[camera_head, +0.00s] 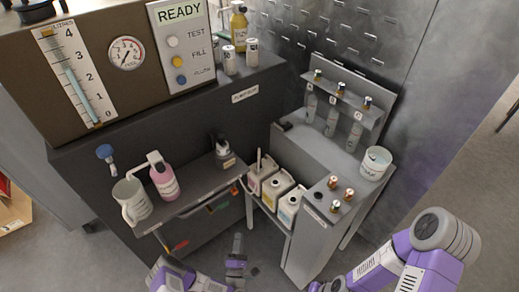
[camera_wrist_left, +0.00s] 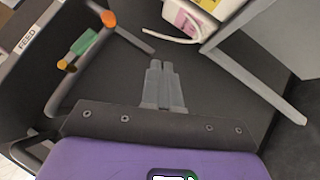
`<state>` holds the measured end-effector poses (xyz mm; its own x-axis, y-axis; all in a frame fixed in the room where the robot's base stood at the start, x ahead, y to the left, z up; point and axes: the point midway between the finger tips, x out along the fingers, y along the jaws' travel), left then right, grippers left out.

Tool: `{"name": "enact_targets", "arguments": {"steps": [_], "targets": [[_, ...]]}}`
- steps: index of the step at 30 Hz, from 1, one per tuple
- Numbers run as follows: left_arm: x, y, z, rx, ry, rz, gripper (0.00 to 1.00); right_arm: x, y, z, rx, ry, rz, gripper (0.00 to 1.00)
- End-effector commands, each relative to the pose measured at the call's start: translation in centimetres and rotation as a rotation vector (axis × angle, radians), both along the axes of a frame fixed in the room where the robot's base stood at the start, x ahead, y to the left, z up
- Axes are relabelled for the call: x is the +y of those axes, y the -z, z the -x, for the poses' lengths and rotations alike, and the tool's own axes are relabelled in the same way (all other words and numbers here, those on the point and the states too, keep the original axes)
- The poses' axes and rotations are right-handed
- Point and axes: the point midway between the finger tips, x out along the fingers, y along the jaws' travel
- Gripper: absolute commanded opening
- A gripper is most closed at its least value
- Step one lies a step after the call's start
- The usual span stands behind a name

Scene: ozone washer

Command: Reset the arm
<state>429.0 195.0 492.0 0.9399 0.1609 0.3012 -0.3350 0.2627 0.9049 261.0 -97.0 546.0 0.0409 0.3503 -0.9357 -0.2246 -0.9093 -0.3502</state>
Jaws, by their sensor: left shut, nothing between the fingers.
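My left gripper (camera_head: 238,238) hangs at the bottom of the head view, below the front of the grey shelf. In the left wrist view its two grey fingers (camera_wrist_left: 159,64) are together and hold nothing. They point over bare dark floor and touch nothing. My right arm (camera_head: 430,245) comes in at the lower right, with a purple part at the bottom edge. Its gripper does not show.
A shelf (camera_head: 195,195) holds a jug (camera_head: 133,202) and a pink bottle (camera_head: 164,181). Jerrycans (camera_head: 271,188) stand behind. A grey bench (camera_head: 318,235) is to the right.

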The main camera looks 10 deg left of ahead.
Motion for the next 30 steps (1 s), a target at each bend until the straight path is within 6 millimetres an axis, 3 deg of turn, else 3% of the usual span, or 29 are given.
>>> {"name": "enact_targets", "arguments": {"steps": [5,8,12,16,20,24,30], "targets": [[-0.2,-0.2,-0.3,0.017,0.011,-0.012,0.0,0.0,-0.2,0.0,0.0,0.0,0.0,0.0],[-1.2,-0.8,-1.6,0.103,0.068,-0.078,0.0,0.0,-0.9,0.0,0.0,0.0,0.0,0.0],[-4.4,-2.2,-3.7,0.35,0.247,-0.296,0.0,0.0,-2.7,0.0,0.0,0.0,0.0,0.0],[-7.6,-3.4,-2.9,0.612,0.476,-0.566,0.0,0.0,-4.5,0.0,0.0,0.0,0.0,0.0],[-9.5,-5.4,1.0,0.837,0.728,-0.824,0.0,0.0,-6.2,0.0,0.0,0.0,0.0,0.0],[-10.1,-8.9,7.2,1.03,1.002,-1.041,0.0,0.0,-7.9,0.0,0.0,0.0,0.0,0.0],[-9.9,-13.5,14.6,1.177,1.282,-1.171,0.0,0.0,-9.2,0.0,0.0,0.0,0.0,0.0]]}}
